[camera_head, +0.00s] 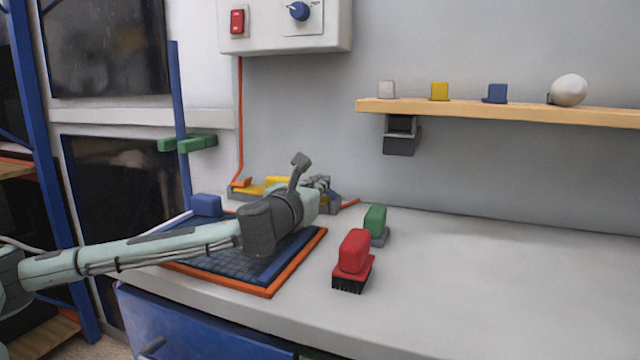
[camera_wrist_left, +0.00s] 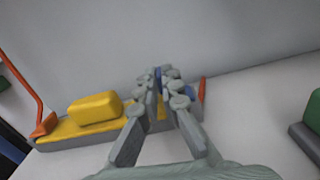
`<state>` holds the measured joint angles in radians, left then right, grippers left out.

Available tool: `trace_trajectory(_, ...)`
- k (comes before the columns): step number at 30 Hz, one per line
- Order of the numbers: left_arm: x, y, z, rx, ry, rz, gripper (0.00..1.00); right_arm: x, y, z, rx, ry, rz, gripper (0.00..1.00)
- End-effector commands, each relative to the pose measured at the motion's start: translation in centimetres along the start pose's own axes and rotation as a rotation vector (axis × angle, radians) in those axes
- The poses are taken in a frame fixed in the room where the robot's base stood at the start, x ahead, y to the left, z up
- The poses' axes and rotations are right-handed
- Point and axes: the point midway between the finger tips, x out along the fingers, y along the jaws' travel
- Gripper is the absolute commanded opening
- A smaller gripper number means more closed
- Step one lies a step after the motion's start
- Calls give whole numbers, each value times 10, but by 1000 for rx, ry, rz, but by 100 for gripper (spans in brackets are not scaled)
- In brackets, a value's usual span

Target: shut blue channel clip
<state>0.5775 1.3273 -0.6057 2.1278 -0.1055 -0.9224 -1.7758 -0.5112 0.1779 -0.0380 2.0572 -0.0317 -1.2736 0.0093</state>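A low grey channel (camera_wrist_left: 75,143) runs along the wall at the back of the bench. Its left part carries a raised yellow block (camera_wrist_left: 95,108), also seen in the head view (camera_head: 277,181). Blue parts, likely the blue channel clip (camera_wrist_left: 195,88), show at the channel's right end, mostly hidden by my left gripper (camera_wrist_left: 163,76). Its fingers are close together over them, with a narrow gap showing a little blue. Whether they grip the clip or how far the clip is closed cannot be told. In the head view the left gripper (camera_head: 319,183) reaches this right end. My right gripper is not in view.
An orange-edged mat (camera_head: 272,291) lies under my left arm. A red-topped brush (camera_head: 353,256) and a green-topped block (camera_head: 375,220) stand to its right. An orange cable (camera_head: 240,120) drops to the channel. A wooden shelf (camera_head: 560,112) hangs above; the right bench is clear.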

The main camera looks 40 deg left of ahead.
Motion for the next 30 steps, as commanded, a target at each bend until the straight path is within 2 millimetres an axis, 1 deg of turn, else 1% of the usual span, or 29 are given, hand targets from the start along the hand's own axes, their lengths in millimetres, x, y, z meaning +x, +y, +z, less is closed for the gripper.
trace_trajectory(1,0,1,8,-2,-15,1,0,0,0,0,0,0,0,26)
trace_trajectory(8,0,1,8,0,-16,2,0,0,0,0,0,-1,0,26)
trace_trajectory(9,0,2,8,0,-16,2,7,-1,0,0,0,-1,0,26)
trace_trajectory(12,0,2,7,0,-13,3,20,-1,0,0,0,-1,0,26)
trace_trajectory(14,0,1,6,0,-11,2,26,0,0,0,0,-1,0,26)
trace_trajectory(23,-1,1,2,2,-5,2,26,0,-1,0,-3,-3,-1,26)
trace_trajectory(26,-9,2,2,5,-4,3,26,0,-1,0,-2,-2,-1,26)
trace_trajectory(29,-25,1,2,8,-3,1,26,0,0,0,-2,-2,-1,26)
trace_trajectory(30,-33,0,1,9,-2,0,26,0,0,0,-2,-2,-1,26)
